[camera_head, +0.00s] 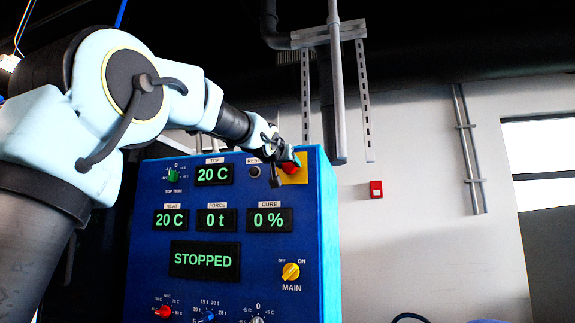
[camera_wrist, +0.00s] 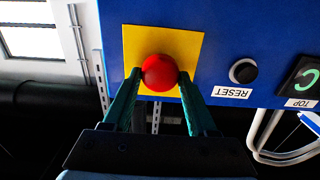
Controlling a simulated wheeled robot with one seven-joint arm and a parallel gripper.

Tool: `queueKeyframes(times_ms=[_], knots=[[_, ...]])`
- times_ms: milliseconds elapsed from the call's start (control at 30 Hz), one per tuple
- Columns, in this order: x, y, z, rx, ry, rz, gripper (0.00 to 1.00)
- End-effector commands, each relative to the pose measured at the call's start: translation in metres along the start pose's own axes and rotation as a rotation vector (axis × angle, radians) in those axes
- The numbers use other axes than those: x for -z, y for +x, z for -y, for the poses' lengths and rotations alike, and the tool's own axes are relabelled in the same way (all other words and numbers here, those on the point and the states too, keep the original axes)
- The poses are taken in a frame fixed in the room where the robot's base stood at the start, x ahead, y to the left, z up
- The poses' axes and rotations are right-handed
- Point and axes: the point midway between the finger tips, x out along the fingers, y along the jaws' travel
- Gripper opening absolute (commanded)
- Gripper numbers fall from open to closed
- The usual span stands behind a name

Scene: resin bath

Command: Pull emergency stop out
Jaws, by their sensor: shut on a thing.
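The emergency stop is a round red button (camera_wrist: 160,72) on a square yellow plate (camera_wrist: 191,42) at the upper right of the blue control panel. In the wrist view the two green fingers of my gripper (camera_wrist: 158,80) lie on either side of the red button and are shut on it. In the head view my gripper (camera_head: 284,160) is at the panel's upper right corner and partly covers the red button (camera_head: 291,165) and yellow plate (camera_head: 299,175). The display (camera_head: 204,260) reads STOPPED.
The blue panel (camera_head: 143,250) carries several displays and knobs, with a yellow MAIN switch (camera_head: 291,271) below. A black RESET button (camera_wrist: 243,71) sits beside the yellow plate. A small red box (camera_head: 376,189) is on the wall behind. Metal pipes (camera_head: 337,90) rise behind the panel.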

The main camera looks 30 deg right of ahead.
Motion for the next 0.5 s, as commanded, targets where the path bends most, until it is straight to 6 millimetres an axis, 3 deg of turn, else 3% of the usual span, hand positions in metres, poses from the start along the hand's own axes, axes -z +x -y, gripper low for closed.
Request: queueKeyframes(times_ms=[500], knots=[[-0.0011,-0.0033,-0.0001,0.0,0.0,-0.001,0.0]])
